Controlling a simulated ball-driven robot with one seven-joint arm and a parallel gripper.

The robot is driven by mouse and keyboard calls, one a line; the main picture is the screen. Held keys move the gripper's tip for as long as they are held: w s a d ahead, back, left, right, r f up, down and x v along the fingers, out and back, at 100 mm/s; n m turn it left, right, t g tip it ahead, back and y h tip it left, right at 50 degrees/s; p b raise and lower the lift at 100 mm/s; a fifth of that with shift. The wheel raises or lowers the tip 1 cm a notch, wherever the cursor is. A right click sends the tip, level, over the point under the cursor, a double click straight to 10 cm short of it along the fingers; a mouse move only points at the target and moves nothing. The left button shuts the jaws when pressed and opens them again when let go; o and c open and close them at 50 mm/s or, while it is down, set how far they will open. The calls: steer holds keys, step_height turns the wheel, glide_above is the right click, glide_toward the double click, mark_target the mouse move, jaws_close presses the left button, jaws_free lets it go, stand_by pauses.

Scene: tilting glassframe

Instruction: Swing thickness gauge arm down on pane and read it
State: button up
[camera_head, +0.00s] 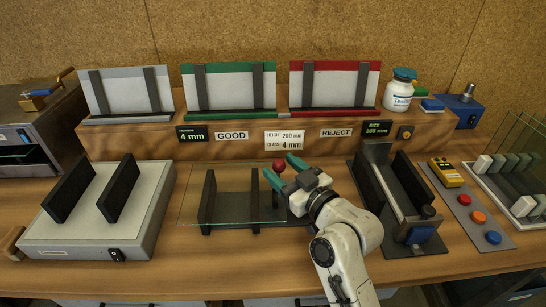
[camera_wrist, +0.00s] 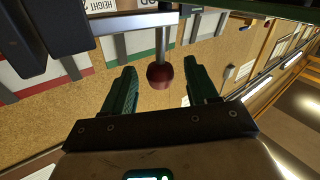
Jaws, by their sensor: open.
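The red ball knob (camera_head: 279,165) of the gauge arm shows just in front of the height and class card. In the wrist view the knob (camera_wrist: 160,75) hangs on a metal rod (camera_wrist: 164,40) between my fingers, with gaps on both sides. My gripper (camera_head: 281,169) has green fingers, open around the knob. It also shows in the wrist view (camera_wrist: 158,82). A clear glass pane (camera_head: 232,207) rests on black supports left of my gripper. The thickness display (camera_head: 192,133) reads 4 mm. My gripper and arm partly hide the gauge's mount.
A card (camera_head: 285,139) reads height 200 mm, class 4 mm. The size display (camera_head: 377,129) reads 260 mm. GOOD (camera_head: 231,135) and REJECT (camera_head: 336,132) labels mark the shelf racks. A grey box with black uprights (camera_head: 92,232) stands left; a black fixture (camera_head: 398,205) stands right.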

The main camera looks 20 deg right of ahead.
steer(key=shift+x, duration=1.95)
steer(key=shift+s, duration=0.1)
steer(key=shift+c, duration=0.2)
jaws_close()
